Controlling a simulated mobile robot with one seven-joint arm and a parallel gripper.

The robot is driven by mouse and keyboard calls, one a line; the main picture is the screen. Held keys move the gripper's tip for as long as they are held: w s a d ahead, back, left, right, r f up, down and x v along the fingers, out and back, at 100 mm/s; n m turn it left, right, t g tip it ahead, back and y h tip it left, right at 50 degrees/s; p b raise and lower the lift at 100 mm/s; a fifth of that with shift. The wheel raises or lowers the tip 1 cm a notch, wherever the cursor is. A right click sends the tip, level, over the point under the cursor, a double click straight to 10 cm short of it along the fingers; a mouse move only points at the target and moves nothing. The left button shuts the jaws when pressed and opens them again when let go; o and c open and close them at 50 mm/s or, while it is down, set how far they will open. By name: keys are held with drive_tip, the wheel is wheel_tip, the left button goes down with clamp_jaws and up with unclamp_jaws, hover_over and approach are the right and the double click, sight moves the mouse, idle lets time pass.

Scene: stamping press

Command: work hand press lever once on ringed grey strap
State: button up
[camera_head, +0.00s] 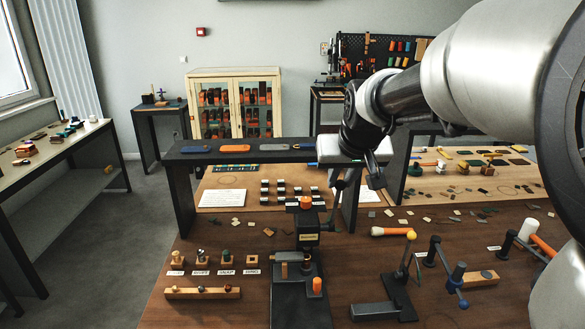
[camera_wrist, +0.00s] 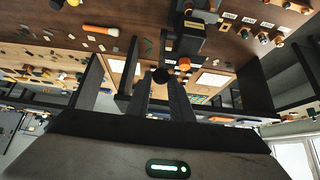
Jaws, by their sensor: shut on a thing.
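The hand press (camera_head: 308,240) stands on the wooden bench, dark, with an orange knob (camera_head: 305,202) on top; it also shows in the wrist view (camera_wrist: 188,40). Its dark lever (camera_head: 333,208) rises at the press's right side. My gripper (camera_wrist: 161,82) is shut on the black ball knob (camera_wrist: 162,74) of the lever, the knob between the fingertips. In the head view my gripper (camera_head: 346,178) is dark and partly hidden at the lever's upper end. A grey strap (camera_head: 273,147) lies on the dark raised shelf; I cannot make out a ring on it. Any strap under the press is hidden.
The dark shelf (camera_head: 185,154) behind the press also bears blue and orange straps. A wooden block row (camera_head: 202,293) lies left of the press. A yellow-knobbed lever tool (camera_head: 400,275) and a blue-handled tool (camera_head: 457,275) stand at right. An orange-handled brush (camera_head: 390,231) lies behind them.

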drive_tip(key=shift+w+r, duration=0.15)
drive_tip(key=shift+w, duration=0.05)
idle(0.5)
drive_tip(key=shift+w+r+p, duration=0.15)
drive_tip(key=shift+w+p, duration=0.15)
drive_tip(key=shift+w, duration=0.1)
drive_tip(key=o, duration=0.5)
drive_tip(key=shift+w, duration=0.15)
drive_tip(key=shift+c, duration=0.2)
drive_tip(key=o, duration=0.8)
drive_tip(key=v, duration=1.7)
drive_tip(key=shift+g, duration=0.9)
drive_tip(key=s+f+p, duration=0.1)
drive_tip(key=s+f, duration=0.3)
drive_tip(key=s, duration=0.2)
drive_tip(key=s+f+p, duration=0.1)
drive_tip(key=s+f, duration=0.3)
drive_tip(key=s, duration=0.2)
drive_tip(key=s+f+p, duration=0.1)
drive_tip(key=s+f, duration=0.4)
drive_tip(key=s, duration=0.1)
drive_tip(key=shift+s+f+p, duration=0.1)
drive_tip(key=shift+s+p, duration=0.05)
drive_tip(key=shift+p, duration=0.25)
